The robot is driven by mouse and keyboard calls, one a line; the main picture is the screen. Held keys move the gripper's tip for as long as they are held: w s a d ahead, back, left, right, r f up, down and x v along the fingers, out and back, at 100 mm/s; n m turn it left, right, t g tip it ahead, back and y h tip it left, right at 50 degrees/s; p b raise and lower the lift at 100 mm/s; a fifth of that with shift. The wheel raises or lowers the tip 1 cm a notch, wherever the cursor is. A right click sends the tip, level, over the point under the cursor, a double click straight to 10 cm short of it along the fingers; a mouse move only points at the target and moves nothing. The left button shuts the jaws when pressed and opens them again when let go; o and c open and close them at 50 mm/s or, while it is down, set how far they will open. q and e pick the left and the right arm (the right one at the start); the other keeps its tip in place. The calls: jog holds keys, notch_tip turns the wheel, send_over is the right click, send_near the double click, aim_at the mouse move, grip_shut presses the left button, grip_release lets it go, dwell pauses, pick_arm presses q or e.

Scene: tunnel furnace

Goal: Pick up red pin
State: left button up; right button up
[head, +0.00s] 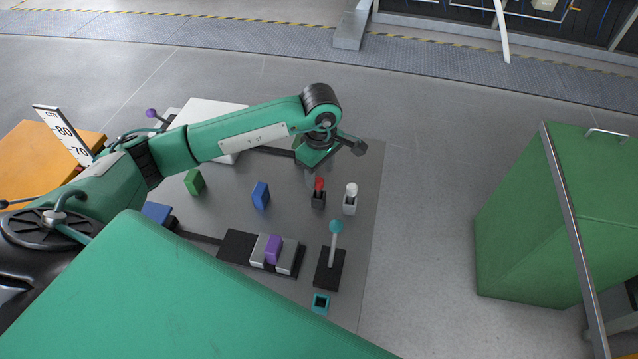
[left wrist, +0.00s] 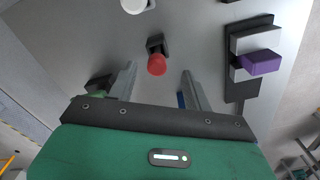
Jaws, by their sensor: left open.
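The red pin (head: 319,184) stands upright in a small black holder (head: 318,201) on the grey table, left of a white pin (head: 351,190). My left gripper (head: 312,160) is just behind the red pin in the head view, where its fingers are mostly hidden. In the left wrist view, the open fingers (left wrist: 159,72) point toward the red pin (left wrist: 156,64), whose round head appears between and near the fingertips. No contact is visible, and the depth gap is hard to judge. My right gripper is not in view.
A blue block (head: 261,195) and a green block (head: 194,182) stand to the left. A black rack (head: 233,246) holds grey and purple blocks in front. A teal-topped post (head: 336,228) stands nearer. A green cabinet (head: 530,220) is at the right beyond clear floor.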

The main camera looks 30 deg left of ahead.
aim_at(318, 180)
pick_arm(q)
jog(key=shift+f, duration=0.8)
jog(key=shift+a+f+p, duration=0.15)
jog(key=shift+f+p, duration=0.4)
jog(key=shift+f, duration=0.1)
jog(key=f, duration=0.2)
jog(key=shift+w+a+f+p, duration=0.1)
jog(key=shift+w+f+p, duration=0.1)
jog(key=shift+f+p, duration=0.2)
jog(key=shift+f, duration=0.5)
jog(key=c, duration=0.6)
grip_shut()
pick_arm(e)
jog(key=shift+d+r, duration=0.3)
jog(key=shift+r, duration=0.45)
